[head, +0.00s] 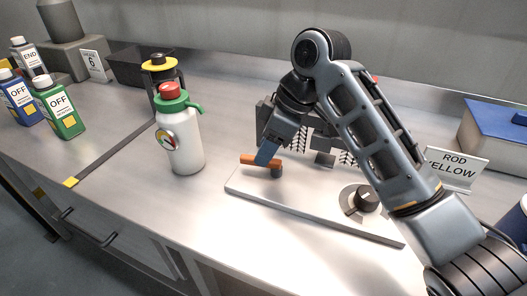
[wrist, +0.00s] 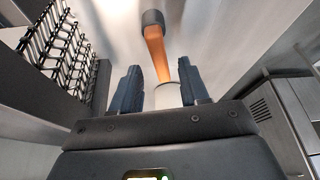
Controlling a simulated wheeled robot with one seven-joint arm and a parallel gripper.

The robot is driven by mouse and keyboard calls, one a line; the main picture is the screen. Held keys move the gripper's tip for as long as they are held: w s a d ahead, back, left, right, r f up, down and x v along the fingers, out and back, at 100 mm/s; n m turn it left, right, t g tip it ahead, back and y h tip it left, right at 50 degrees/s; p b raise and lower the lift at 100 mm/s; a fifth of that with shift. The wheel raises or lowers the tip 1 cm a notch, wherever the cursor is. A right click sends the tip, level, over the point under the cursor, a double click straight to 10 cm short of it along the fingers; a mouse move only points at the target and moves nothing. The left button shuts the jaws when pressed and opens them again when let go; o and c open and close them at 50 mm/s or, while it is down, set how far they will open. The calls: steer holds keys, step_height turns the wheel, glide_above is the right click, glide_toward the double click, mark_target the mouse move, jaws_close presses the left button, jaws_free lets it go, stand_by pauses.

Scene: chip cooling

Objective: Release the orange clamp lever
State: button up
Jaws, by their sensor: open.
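The orange clamp lever (head: 260,160) lies at the left end of a pale baseplate (head: 300,201), joined to a dark round pivot (head: 277,171). My gripper (head: 267,153) is at the lever, one blue finger showing in front of it in the head view. In the wrist view the lever (wrist: 157,52) runs from its dark pivot (wrist: 152,19) down toward the space between the two blue fingers of my gripper (wrist: 164,86). The fingers are apart, with a gap on each side of the lever. Part of the lever is hidden behind the finger in the head view.
A white bottle (head: 184,140) with a green and red cap stands left of the baseplate. A dark knob (head: 364,199) sits on the plate's right part. Dark finned blocks (head: 322,146) stand behind the lever. A "ROD YELLOW" sign (head: 456,168) is at right. The front-left counter is clear.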

steer(key=shift+x, duration=1.1)
jaws_close()
